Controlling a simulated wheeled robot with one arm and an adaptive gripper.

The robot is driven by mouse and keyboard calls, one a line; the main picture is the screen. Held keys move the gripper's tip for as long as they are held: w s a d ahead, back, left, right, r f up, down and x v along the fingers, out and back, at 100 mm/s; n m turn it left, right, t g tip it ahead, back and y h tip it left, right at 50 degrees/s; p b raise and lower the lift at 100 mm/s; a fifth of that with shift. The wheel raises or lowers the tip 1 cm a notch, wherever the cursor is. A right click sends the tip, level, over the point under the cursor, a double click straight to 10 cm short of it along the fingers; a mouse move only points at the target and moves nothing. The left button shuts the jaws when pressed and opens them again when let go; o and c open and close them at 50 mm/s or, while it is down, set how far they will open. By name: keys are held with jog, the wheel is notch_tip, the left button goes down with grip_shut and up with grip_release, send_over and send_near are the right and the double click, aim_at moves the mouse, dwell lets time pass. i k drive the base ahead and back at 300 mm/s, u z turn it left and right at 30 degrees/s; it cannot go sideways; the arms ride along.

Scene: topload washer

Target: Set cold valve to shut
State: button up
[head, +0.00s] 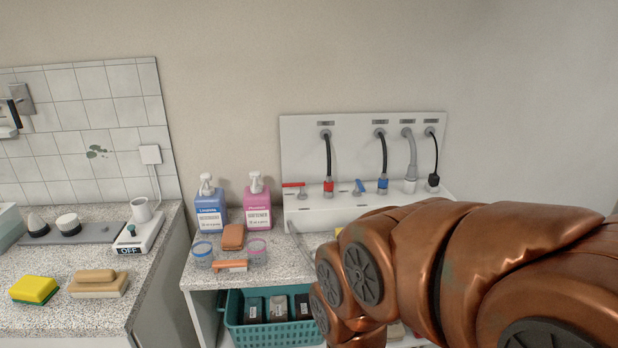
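The cold valve appears to be the small blue lever handle (359,186) on the white utility box against the back wall. The handle is tilted, its upper end leaning left. I cannot tell from this angle whether it is open or shut. A blue hose connector (382,184) with a black hose stands just to its right. A red lever handle (293,185) points sideways to the left, beside a red hose connector (328,187). My copper arm crosses the lower right, in front of and below the box. My gripper is not in view.
A blue bottle (210,210) and a pink bottle (257,207) stand left of the box. Cups and an orange brush (231,265) lie in front of them. A teal basket (275,331) is below the counter. A grey hose (410,155) hangs at the right.

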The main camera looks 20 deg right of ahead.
aim_at(358, 184)
jog(key=u, duration=0.2)
jog(key=i, duration=0.65)
jog(key=z, duration=0.65)
jog(key=i, duration=0.5)
jog(key=z, duration=0.55)
